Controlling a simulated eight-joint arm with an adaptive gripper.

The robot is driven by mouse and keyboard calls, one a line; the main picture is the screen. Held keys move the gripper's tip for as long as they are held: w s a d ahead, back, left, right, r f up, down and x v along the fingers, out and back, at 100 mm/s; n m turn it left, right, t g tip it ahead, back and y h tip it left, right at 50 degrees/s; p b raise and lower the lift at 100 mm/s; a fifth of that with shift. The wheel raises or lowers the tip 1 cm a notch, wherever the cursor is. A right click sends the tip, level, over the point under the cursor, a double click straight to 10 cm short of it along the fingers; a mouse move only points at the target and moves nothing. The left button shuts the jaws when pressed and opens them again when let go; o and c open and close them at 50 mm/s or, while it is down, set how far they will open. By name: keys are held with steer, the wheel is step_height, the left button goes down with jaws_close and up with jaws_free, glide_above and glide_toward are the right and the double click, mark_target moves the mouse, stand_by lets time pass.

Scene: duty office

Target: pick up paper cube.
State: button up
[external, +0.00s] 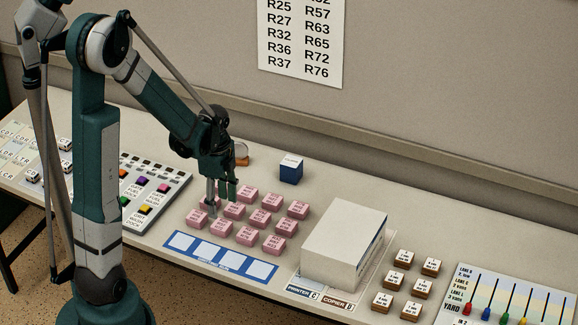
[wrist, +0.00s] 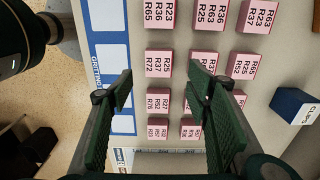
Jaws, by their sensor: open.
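Several pink cubes printed with R-codes stand in rows on the desk in the external view, one of them in the middle (external: 261,217). No cube is marked as the paper cube, so I cannot tell which one is meant. My gripper (external: 222,203) is open and points down over the left part of the pink group. In the wrist view my gripper (wrist: 160,82) has its fingers spread, with pink cubes, such as one coded R25 R37 R72 (wrist: 158,63), showing between and beyond them. Nothing is held. The fingers hide parts of some cubes.
A blue mat with white squares (external: 192,256) lies in front of the cubes. A blue clips box (external: 291,173) stands behind them. A large white block (external: 340,240) and several brown-sided white-topped blocks (external: 393,280) stand right. A button panel (external: 150,185) is left.

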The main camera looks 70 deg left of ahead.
mark_target(222, 224)
steer(key=shift+f, duration=1.3)
steer(key=shift+f+b, duration=0.8)
steer(key=shift+f, duration=1.8)
steer(key=shift+c, duration=0.6)
steer(key=c, duration=0.9)
